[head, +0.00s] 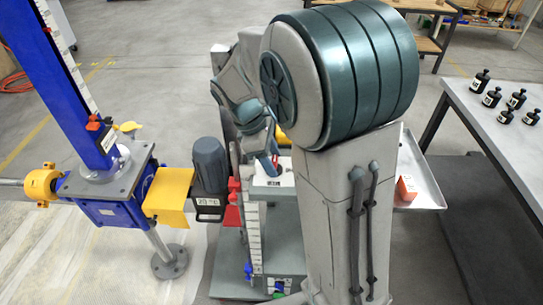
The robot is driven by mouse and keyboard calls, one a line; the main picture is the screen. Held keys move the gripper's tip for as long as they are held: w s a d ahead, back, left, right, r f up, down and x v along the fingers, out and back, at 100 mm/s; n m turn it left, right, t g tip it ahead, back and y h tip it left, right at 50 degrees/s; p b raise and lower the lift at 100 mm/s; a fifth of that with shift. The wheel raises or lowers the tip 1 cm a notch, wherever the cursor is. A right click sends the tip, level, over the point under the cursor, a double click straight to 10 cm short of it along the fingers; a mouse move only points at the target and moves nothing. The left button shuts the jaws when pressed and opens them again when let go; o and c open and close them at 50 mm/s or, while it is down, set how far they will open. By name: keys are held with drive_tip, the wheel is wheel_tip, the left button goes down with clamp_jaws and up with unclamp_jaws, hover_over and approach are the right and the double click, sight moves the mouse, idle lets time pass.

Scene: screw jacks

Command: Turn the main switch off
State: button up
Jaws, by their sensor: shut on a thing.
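My gripper (272,166) points down behind my large arm link, at a small light-grey box. It is shut on the main switch, which sits on the box's top face (262,191). The fingers cover most of the switch; a little red and black shows beside them. Which way the switch handle points cannot be told. My arm link hides the right side of the box.
On the left stands a blue screw jack (110,213) with a tall blue column, a yellow guard (168,196) and a dark motor (209,165). A grey table (500,140) with several black bottles stands right. A tray (424,188) holds an orange block (406,188).

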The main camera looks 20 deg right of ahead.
drive_tip(key=m+g+p, duration=0.1)
drive_tip(key=m, duration=0.3)
drive_tip(key=shift+w+d+r+y+p, duration=0.1)
drive_tip(key=shift+r+y+p, duration=0.05)
drive_tip(key=shift+y+p, duration=0.25)
drive_tip(key=m, duration=0.2)
drive_tip(key=m+g+y+p, duration=0.1)
drive_tip(key=m, duration=0.1)
drive_tip(key=shift+w+d+m+y, duration=0.1)
drive_tip(key=shift+m+y, duration=0.2)
drive_tip(key=shift+m, duration=0.1)
drive_tip(key=m+y, duration=0.1)
drive_tip(key=m, duration=0.1)
drive_tip(key=m+p, duration=0.1)
drive_tip(key=m, duration=0.1)
drive_tip(key=shift+d+m+g+y, duration=0.1)
drive_tip(key=shift+m+g+y, duration=0.2)
drive_tip(key=shift+y, duration=0.1)
drive_tip(key=shift+d+m+y, duration=0.1)
drive_tip(key=shift+m+y, duration=0.6)
drive_tip(key=shift+m, duration=1)
drive_tip(key=o, duration=1)
